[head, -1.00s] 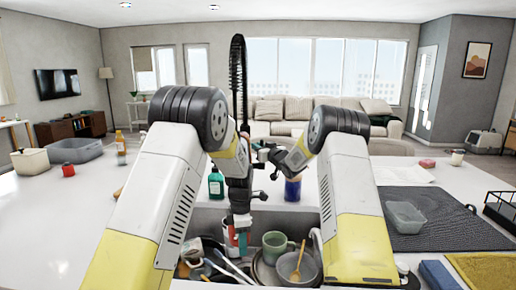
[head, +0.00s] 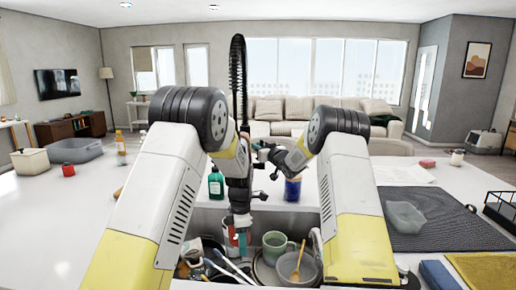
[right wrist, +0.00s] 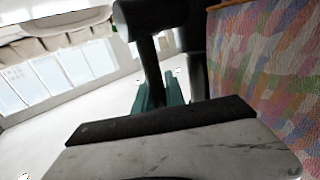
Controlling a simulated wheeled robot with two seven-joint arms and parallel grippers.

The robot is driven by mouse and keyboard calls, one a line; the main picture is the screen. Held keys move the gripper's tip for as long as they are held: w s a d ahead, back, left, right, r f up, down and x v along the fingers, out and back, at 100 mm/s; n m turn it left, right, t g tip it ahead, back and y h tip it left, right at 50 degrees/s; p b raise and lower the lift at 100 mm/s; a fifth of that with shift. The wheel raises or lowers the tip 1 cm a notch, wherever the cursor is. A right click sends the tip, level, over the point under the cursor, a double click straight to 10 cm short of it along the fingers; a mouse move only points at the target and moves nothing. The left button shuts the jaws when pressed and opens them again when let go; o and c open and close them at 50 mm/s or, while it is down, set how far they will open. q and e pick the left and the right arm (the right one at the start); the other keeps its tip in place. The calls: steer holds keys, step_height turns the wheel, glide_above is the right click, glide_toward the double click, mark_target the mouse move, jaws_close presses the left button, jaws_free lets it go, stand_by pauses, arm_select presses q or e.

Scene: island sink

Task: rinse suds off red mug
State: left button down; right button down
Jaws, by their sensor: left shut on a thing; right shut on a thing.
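A red mug with white patches (head: 231,240) is low in the sink, partly hidden behind my left gripper. My left gripper (head: 240,221) points down into the sink and is shut at the mug's rim. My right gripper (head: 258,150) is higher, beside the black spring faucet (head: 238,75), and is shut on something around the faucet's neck. The exact part it holds is hidden by the arms. In the right wrist view, dark finger parts (right wrist: 160,55) show, but what lies between them is unclear.
The sink also holds a green mug (head: 274,246), a bowl with a wooden spoon (head: 306,267), and several utensils. A green bottle (head: 216,186) and a blue bottle (head: 293,188) stand behind the sink. A clear container (head: 405,217) sits on the dark mat (head: 455,225) at right.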

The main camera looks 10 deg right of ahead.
steer(key=shift+s+a+r+n+t+y, duration=0.1)
steer(key=shift+s+r+n+t+y, duration=0.1)
steer(key=shift+s+n+t+y, duration=0.35)
steer(key=shift+s, duration=0.1)
steer(key=c, duration=1.4)
jaws_free()
